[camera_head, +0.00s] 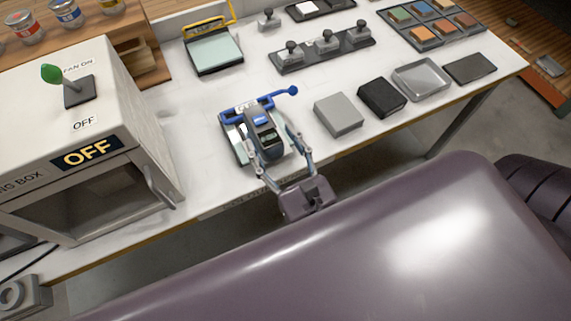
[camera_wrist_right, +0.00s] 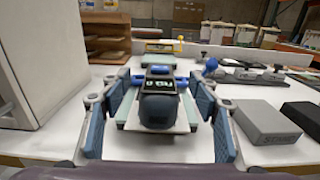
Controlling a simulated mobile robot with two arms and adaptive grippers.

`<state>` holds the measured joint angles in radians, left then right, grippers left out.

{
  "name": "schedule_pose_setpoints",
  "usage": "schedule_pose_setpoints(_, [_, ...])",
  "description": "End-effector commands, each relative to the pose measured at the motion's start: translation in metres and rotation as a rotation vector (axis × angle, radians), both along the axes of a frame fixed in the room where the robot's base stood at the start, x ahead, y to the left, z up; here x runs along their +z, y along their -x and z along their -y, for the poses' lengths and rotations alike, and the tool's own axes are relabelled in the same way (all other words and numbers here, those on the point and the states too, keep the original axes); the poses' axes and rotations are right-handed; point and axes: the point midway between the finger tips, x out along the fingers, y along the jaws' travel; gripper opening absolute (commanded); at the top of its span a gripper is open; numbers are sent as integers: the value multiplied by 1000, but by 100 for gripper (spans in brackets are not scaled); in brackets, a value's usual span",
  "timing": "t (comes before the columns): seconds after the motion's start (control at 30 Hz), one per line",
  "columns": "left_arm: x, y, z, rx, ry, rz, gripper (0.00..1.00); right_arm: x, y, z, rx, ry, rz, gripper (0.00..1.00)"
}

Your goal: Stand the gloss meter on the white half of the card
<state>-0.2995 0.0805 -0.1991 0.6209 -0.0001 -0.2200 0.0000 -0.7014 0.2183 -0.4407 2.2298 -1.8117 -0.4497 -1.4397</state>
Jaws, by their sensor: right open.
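The gloss meter (camera_head: 264,131) is a dark grey block with a blue label and a small lit display. It also shows in the right wrist view (camera_wrist_right: 158,108). It is over a pale plate (camera_head: 238,147) in a blue clamp frame (camera_head: 236,113) with a blue ball handle. A white surface shows under it in the wrist view; I cannot tell which half of the card it covers, or whether it touches. My right gripper (camera_head: 272,150) is open, its fingers on both sides of the meter with gaps visible in the wrist view. My left gripper is not in view.
The box with the OFF sign (camera_head: 87,152) stands close on the left. A yellow clamp frame (camera_head: 214,50) is behind. A grey block (camera_head: 338,115), a black block (camera_head: 382,98) and a metal tray (camera_head: 421,79) lie to the right. A rack of knobbed weights (camera_head: 325,48) stands behind them.

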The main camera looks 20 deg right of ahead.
Motion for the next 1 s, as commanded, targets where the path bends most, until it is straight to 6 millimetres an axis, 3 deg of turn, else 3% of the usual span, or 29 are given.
schedule_pose_setpoints(0.03, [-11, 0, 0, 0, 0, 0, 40, -6, 11, 0, 3, 2, -3, 56])
schedule_pose_setpoints(0.2, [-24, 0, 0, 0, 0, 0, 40, -4, 40, 1, 3, 1, -2, 56])
schedule_pose_setpoints(0.4, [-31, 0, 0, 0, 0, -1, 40, -1, 59, 2, 1, 1, 0, 56])
schedule_pose_setpoints(1.0, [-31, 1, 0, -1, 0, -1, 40, 1, 62, 2, 0, 0, 1, 56])
